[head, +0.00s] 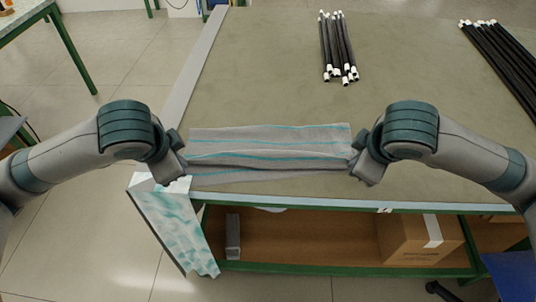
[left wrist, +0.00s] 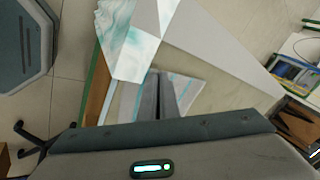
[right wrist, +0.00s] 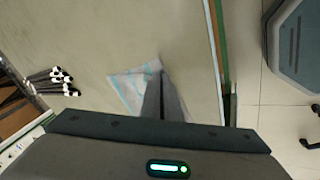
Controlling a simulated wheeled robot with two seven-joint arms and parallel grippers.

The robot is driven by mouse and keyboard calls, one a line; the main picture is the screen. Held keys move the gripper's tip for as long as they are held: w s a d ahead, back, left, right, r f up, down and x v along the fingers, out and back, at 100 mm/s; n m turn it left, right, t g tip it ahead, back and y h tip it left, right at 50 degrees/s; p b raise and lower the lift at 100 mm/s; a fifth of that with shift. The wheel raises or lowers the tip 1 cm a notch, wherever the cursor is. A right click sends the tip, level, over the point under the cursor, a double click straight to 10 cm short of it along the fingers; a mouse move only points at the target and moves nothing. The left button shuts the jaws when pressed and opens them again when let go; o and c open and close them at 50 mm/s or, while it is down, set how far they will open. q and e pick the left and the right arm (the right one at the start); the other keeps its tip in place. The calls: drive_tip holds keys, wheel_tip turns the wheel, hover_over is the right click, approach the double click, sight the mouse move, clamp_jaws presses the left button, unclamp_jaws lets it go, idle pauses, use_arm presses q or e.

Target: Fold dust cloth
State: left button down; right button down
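The dust cloth (head: 270,140), grey with teal stripes, lies as a wide, low strip near the table's front edge. A raised ridge runs along it between my two grippers. My left gripper (head: 178,167) is at its left end, with the fingers close together on the cloth (left wrist: 188,90) in the left wrist view. My right gripper (head: 358,165) is at its right end, with its fingers together on the cloth (right wrist: 132,88) in the right wrist view. The fingertips and the pinched edges are mostly hidden.
A white and teal marbled piece (head: 175,225) hangs at the table's front left corner. Black rods with white ends (head: 337,45) lie at the back, with more rods (head: 500,60) at the right. A cardboard box (head: 415,240) stands on the shelf below. The tabletop (head: 260,80) behind the cloth is clear.

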use_arm(q)
drive_tip(key=shift+f, duration=0.4)
use_arm(e)
drive_tip(key=shift+f, duration=0.35)
use_arm(q)
drive_tip(key=shift+s, duration=0.1)
use_arm(e)
drive_tip(key=shift+s, duration=0.1)
use_arm(q)
drive_tip(key=c, duration=1.8)
unclamp_jaws()
use_arm(e)
drive_tip(key=c, duration=1.8)
unclamp_jaws()
use_arm(q)
drive_tip(key=shift+o, duration=0.6)
use_arm(e)
drive_tip(key=shift+o, duration=0.6)
use_arm(q)
drive_tip(key=shift+s, duration=0.1)
use_arm(e)
drive_tip(key=shift+s, duration=0.1)
